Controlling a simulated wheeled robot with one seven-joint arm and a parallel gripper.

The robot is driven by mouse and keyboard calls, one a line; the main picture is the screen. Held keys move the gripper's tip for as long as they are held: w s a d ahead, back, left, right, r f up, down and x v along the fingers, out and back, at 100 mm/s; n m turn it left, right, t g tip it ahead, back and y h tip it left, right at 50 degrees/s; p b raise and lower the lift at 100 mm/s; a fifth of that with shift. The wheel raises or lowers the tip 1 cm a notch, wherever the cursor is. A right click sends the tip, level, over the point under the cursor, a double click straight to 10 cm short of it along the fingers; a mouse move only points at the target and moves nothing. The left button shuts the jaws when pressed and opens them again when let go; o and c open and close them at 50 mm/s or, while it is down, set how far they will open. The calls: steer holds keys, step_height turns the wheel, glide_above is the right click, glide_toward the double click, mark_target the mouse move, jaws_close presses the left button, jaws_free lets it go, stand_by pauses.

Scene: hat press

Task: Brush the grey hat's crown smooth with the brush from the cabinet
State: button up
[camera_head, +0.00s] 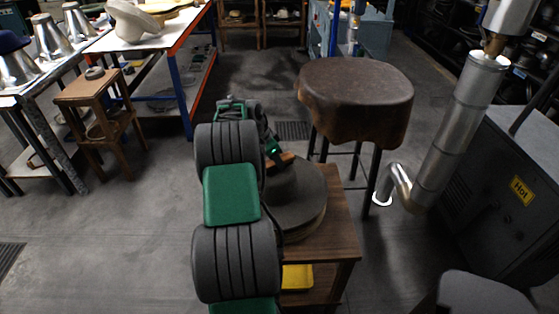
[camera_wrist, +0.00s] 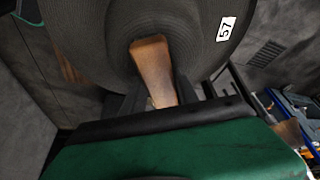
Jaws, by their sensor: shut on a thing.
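The grey hat (camera_head: 308,200) sits with its wide round brim on top of a small wooden cabinet (camera_head: 342,240). In the wrist view the hat (camera_wrist: 92,40) fills the upper middle and bears a white tag with 57. My gripper (camera_head: 272,152) is over the hat, and my arm hides its left side. My gripper (camera_wrist: 157,95) is shut on the brush (camera_wrist: 151,62), whose light brown wood reaches over the hat; it also shows in the head view (camera_head: 281,161). The bristles are hidden, and I cannot tell whether they touch the crown.
A brown leather-covered stool (camera_head: 355,95) stands just behind the cabinet. A metal pipe (camera_head: 450,130) and dark machine marked Hot (camera_head: 510,190) are at right. A wooden stool (camera_head: 98,95) and worktable (camera_head: 150,38) stand left. A yellow thing (camera_head: 297,277) is low in the cabinet. Left floor is clear.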

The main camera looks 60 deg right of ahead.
steer(key=shift+w+a+f, duration=0.1)
steer(key=shift+w+a, duration=0.05)
steer(key=shift+a, duration=0.15)
steer(key=shift+r+p, duration=2.5)
steer(key=shift+r, duration=1.65)
steer(key=shift+w, duration=0.1)
